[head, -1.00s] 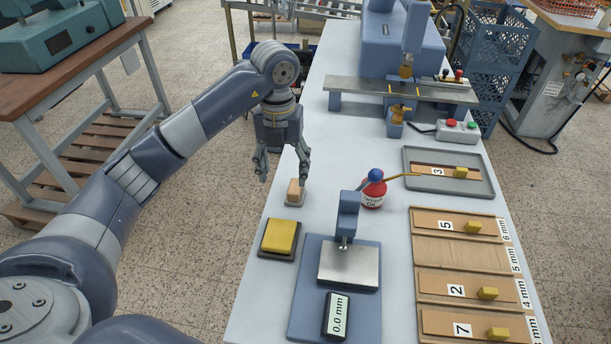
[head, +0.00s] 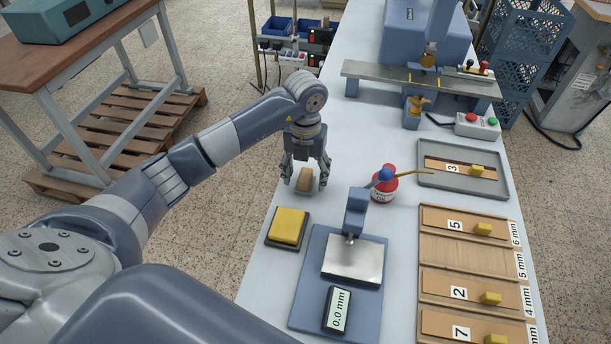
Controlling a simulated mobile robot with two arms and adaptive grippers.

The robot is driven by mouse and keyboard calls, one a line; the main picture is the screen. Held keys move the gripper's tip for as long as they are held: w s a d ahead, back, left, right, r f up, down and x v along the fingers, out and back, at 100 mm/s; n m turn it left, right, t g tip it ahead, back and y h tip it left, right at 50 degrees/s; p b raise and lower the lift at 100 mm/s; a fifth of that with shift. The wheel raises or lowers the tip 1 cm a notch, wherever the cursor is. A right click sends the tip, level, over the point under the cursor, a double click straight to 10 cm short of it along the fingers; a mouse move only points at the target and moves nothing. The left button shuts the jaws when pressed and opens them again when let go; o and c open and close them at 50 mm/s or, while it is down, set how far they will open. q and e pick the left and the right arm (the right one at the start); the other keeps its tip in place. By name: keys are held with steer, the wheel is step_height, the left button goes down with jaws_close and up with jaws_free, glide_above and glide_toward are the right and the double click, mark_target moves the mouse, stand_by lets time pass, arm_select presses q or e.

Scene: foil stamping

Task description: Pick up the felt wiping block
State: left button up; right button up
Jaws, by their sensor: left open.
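The felt wiping block (head: 306,178), a small tan-brown block with a paler lower part, stands near the left edge of the white table (head: 262,275). My left gripper (head: 305,185) is open above and around it, pointing down, with one finger on each side of the block. The gripper hides part of the block's far end. I cannot tell whether the fingers touch it. My right gripper is not in view.
A yellow pad on a dark base (head: 288,227) lies just in front of the block. A thickness gauge (head: 352,260) and a red oil can (head: 384,186) stand to the right. A wooden rack (head: 465,250) and grey tray (head: 475,186) lie further right.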

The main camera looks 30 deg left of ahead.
mark_target(305, 175)
arm_select(q)
steer(key=shift+f, duration=0.75)
steer(key=shift+c, duration=1.1)
steer(key=c, duration=0.9)
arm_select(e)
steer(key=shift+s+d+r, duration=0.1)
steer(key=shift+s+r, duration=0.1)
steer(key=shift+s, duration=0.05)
arm_select(q)
steer(key=shift+r, duration=0.45)
step_height(305, 175, up, 9)
steer(key=shift+r+b, duration=0.1)
steer(key=shift+b, duration=1.05)
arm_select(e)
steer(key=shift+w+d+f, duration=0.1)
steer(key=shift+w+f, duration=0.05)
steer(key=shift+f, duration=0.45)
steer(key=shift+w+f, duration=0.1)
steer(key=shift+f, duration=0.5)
